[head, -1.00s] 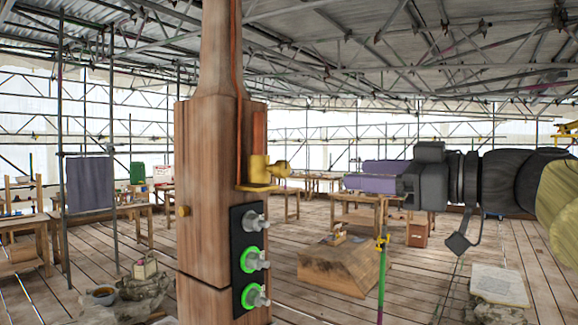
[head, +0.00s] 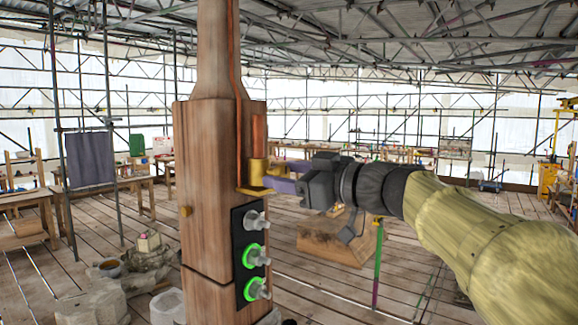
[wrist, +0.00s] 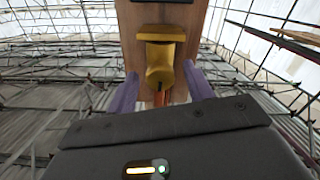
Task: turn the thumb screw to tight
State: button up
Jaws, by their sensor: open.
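The brass clamp with its thumb screw (head: 256,172) sits on the right side of the wooden spire post (head: 208,170), above a black panel. In the wrist view the thumb screw (wrist: 160,68) points toward my camera, in front of the wood. My gripper (head: 276,177) reaches in from the right at the screw's height. Its two purple fingers are spread, one on each side of the brass piece in the wrist view (wrist: 160,90). The fingers look apart from the screw, with nothing held. In the head view the fingers partly hide the screw's knob.
Below the clamp, the black panel (head: 250,253) carries several grey knobs, the lower ones ringed in green. A copper strip (head: 236,60) runs down the post. A wooden block (head: 338,240) and workbenches stand behind. The floor has open room at right.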

jog(key=c, duration=1)
